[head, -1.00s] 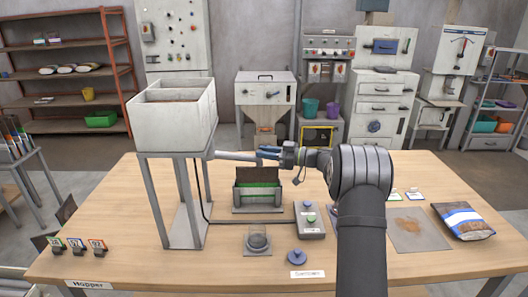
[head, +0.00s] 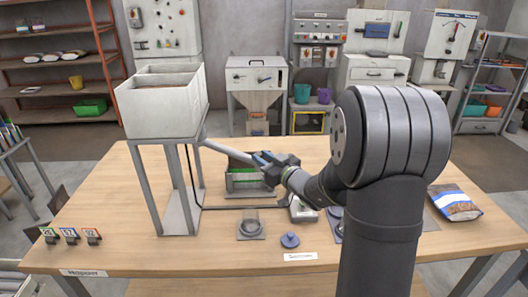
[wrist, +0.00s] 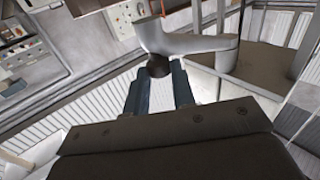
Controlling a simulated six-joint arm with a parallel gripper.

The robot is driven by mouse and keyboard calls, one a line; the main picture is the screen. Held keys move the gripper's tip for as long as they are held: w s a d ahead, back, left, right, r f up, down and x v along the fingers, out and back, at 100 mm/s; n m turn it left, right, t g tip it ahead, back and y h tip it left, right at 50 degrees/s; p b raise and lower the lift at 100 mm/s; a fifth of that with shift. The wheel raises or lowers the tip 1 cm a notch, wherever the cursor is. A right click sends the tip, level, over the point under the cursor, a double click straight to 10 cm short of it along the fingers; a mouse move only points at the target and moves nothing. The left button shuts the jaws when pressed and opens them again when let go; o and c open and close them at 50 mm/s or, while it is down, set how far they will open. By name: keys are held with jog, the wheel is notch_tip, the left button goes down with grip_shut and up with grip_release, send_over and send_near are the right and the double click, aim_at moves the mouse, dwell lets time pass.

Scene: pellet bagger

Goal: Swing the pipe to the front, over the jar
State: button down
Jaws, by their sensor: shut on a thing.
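The grey pipe (head: 228,150) juts from the foot of the white hopper (head: 160,108) and slants right and toward the front. My gripper (head: 264,158) is shut at the pipe's outer end. In the wrist view my two blue fingers (wrist: 159,82) close around a dark stub at the end of the pipe (wrist: 195,44). The clear jar (head: 250,220) stands upright on a grey square base on the table. The pipe's end is above and behind the jar, in front of part of the green-edged holder. The exact grip contact is partly hidden in the head view.
The green-edged holder (head: 240,182) stands behind the jar. A blue-grey knobbed lid (head: 290,240) lies right of the jar. A control box (head: 303,212) is partly hidden by my arm. The hopper's legs (head: 168,190) stand left. A filled bag (head: 455,203) lies far right.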

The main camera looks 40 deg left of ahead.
jog(key=shift+s+d+m+t+h, duration=0.15)
jog(key=shift+s+d+m+t, duration=0.2)
jog(key=shift+s+t, duration=0.25)
jog(key=shift+s+d+m+t+h, duration=0.25)
jog(key=shift+s+m+t, duration=0.2)
jog(key=shift+s+t, duration=0.2)
jog(key=shift+s+d+m+t+h, duration=0.1)
jog(key=shift+s+d+m+t, duration=0.25)
jog(key=shift+s+t, duration=0.25)
jog(key=c, duration=1.2)
grip_release()
jog(key=v, duration=1.7)
jog(key=shift+d, duration=0.15)
jog(key=shift+s, duration=0.1)
